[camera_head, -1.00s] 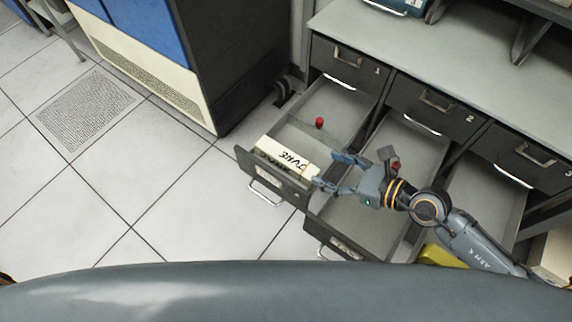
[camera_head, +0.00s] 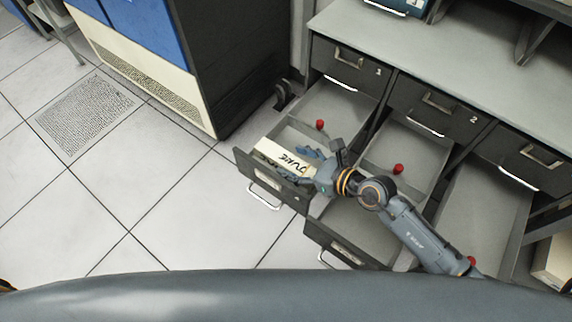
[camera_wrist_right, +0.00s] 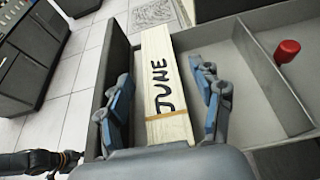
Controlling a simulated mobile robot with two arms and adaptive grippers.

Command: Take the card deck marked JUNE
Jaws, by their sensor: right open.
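The card deck marked JUNE (camera_head: 284,159) is a pale block with black lettering. It lies at the front end of the open left drawer (camera_head: 328,111). It also shows in the right wrist view (camera_wrist_right: 163,85), with an orange band near its close end. My right gripper (camera_head: 305,164) is at the deck in that drawer. In the right wrist view its blue fingers (camera_wrist_right: 165,108) stand open, one on each side of the deck, with gaps to it. The right arm partly hides the middle drawer. My left gripper is not in view.
A red knob (camera_head: 320,124) stands on the left drawer's divider, and another (camera_head: 398,169) in the open middle drawer. A third drawer (camera_head: 484,205) is open at the right. A blue and black cabinet (camera_head: 228,60) stands at the back left. The tiled floor (camera_head: 180,205) at left is clear.

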